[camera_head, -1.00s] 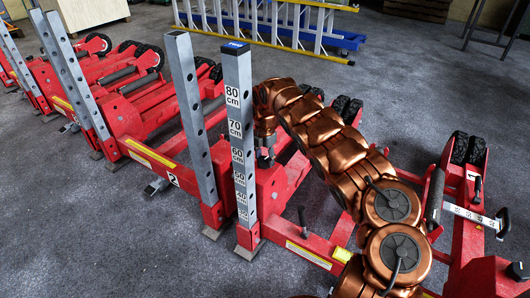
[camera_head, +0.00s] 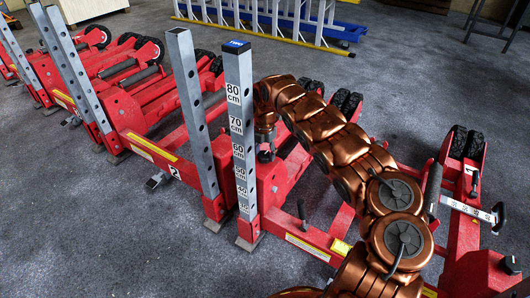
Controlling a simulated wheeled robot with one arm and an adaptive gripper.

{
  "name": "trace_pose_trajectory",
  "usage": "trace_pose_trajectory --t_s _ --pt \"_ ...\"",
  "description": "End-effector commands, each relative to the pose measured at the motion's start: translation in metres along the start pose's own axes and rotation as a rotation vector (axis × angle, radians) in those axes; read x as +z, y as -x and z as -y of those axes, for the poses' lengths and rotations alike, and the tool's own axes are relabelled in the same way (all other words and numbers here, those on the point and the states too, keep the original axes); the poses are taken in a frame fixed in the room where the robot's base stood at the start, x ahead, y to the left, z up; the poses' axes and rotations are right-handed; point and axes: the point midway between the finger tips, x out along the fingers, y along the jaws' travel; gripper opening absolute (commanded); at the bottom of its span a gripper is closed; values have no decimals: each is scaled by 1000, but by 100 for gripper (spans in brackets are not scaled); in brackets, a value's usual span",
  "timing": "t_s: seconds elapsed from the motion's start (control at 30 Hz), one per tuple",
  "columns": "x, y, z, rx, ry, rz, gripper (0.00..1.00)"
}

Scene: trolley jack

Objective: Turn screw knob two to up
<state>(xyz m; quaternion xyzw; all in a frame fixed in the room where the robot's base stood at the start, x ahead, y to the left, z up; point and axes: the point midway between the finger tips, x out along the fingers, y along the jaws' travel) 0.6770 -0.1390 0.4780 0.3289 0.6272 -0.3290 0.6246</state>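Red trolley jacks stand in a row on the floor. The jack marked 2 (camera_head: 152,147) is left of centre, with a grey perforated post (camera_head: 190,100). A small dark and metal knob-like part (camera_head: 157,181) sticks out low on its front side, near the number 2. I cannot tell for sure which part is screw knob two. My copper arm reaches from the lower right to behind the post with the centimetre scale (camera_head: 238,110). My gripper (camera_head: 266,154) points down just right of that post, over red jack parts. Its fingers are small, dark and partly hidden, so their opening is unclear.
A jack marked 1 (camera_head: 468,215) stands at the right, with a black-ended lever (camera_head: 499,217). A thin black handle (camera_head: 301,209) stands on the red beam below my arm. A ladder (camera_head: 265,20) lies at the back. The grey floor at the lower left is clear.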

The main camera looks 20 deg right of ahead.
Motion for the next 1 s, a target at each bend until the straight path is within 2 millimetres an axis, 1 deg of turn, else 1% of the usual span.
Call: trace_pose_trajectory --t_s 0.03,0.17,0.2,0.47,0.57,0.67,0.77,1.0 --pt "0 0 0 0 0 0 65" --pt "1 0 0 1 -1 2 78" --pt "1 0 0 1 -1 2 79" --pt "1 1 0 1 -2 3 79" --pt "2 4 0 2 -2 3 79" --pt "2 15 -1 4 -2 5 79" --pt "3 31 -1 7 -1 10 79" --pt "1 78 -1 5 0 6 79"
